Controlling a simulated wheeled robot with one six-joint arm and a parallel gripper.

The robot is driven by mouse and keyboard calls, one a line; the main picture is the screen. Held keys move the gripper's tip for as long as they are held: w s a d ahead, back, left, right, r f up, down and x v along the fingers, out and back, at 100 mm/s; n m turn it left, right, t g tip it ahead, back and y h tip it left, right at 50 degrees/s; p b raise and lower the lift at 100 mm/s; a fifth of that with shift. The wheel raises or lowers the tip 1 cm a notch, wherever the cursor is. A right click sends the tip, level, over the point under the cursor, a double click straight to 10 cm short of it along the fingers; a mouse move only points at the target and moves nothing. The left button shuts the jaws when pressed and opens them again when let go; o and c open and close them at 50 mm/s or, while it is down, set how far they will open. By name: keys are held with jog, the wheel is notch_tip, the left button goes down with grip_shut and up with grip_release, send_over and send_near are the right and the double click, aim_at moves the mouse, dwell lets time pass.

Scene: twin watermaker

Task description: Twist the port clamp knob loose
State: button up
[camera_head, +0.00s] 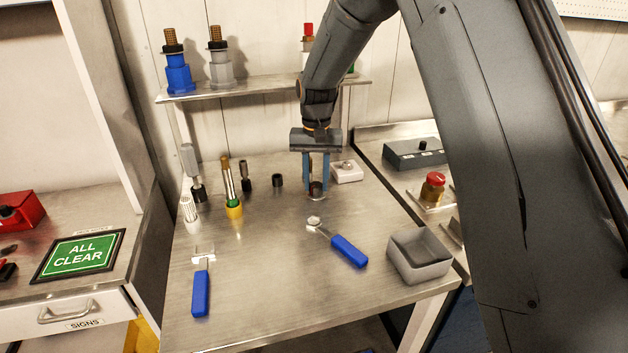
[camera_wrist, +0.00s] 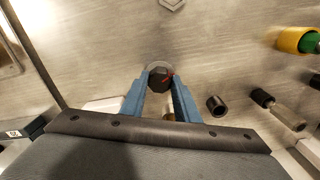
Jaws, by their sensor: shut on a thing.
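In the head view the knob (camera_head: 316,188) shows low between the blue fingers, at the tabletop. My gripper (camera_head: 317,180) points straight down over the middle of the workbench (camera_head: 260,270). In the wrist view its blue fingers (camera_wrist: 160,92) close on opposite sides of the knob. The knob's lower part is hidden from the wrist camera.
A black cylinder (camera_head: 278,180) and a green-and-yellow tool (camera_head: 232,195) stand left of my gripper. A white block (camera_head: 346,171) sits close to its right. A blue-handled wrench (camera_head: 346,250) lies in front, and a grey bin (camera_head: 418,256) stands at the front right.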

aim_at(316, 185)
jog(key=n, duration=0.6)
jog(key=shift+w, duration=0.1)
jog(key=n, duration=0.6)
jog(key=shift+r+n, duration=0.1)
jog(key=shift+n, duration=0.3)
jog(key=o, duration=1)
jog(key=shift+a, duration=0.15)
jog(key=shift+o, duration=0.2)
notch_tip(316, 185, up, 8)
jog(key=shift+f+b, duration=0.15)
jog(key=shift+b, duration=0.7)
